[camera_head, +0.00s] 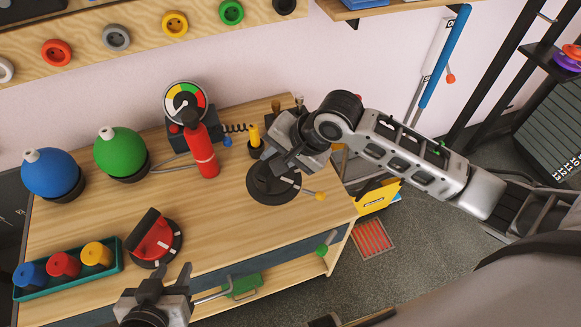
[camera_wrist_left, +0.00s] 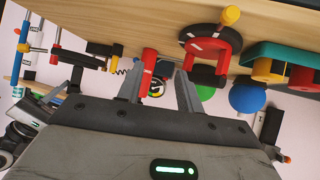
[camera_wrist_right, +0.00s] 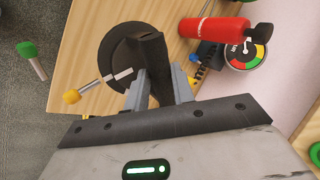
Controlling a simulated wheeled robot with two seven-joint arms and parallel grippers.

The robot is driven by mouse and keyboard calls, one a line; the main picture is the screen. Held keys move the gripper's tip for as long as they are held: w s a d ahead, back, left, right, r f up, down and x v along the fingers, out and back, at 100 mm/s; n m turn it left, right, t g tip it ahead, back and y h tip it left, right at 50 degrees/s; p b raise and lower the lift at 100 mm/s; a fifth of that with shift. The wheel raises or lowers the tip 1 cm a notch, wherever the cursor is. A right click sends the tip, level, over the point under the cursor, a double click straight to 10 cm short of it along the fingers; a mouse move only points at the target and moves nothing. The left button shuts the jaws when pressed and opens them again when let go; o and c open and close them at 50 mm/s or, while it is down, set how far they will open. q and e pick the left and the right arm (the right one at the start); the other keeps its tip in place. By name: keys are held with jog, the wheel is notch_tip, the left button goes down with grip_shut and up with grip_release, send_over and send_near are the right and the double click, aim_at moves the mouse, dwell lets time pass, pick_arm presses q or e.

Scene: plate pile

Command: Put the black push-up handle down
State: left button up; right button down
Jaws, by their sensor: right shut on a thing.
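The black push-up handle (camera_head: 265,186) has a round dark base and is at the right part of the wooden table top. My right gripper (camera_head: 295,158) is shut on its dark grip bar, which also shows between the fingers in the right wrist view (camera_wrist_right: 152,55). The base is over the table top near its front right edge; I cannot tell whether it touches the wood. My left gripper (camera_head: 160,282) is at the table's front edge, below the red push-up handle (camera_head: 156,238). It is open and empty, with its fingers apart in the left wrist view (camera_wrist_left: 158,88).
A red cylinder (camera_head: 203,155) and a gauge (camera_head: 186,102) stand left of the black handle. Green (camera_head: 121,152) and blue (camera_head: 50,175) balls stand at the back left. A teal tray (camera_head: 112,262) holds coloured pieces. The table middle is clear.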

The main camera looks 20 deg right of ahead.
aim_at(278, 190)
jog(key=w+d+f, duration=0.1)
jog(key=d+f, duration=0.1)
jog(key=f, duration=0.1)
jog(key=w+d+f+b, duration=0.1)
jog(key=f, duration=0.1)
jog(key=shift+w+d, duration=0.2)
jog(key=shift+w, duration=0.15)
jog(key=shift+w+d+f, duration=0.15)
jog(key=shift+f, duration=1.65)
jog(key=shift+f, duration=0.1)
jog(key=c, duration=1.2)
grip_release()
jog(key=shift+f, duration=0.15)
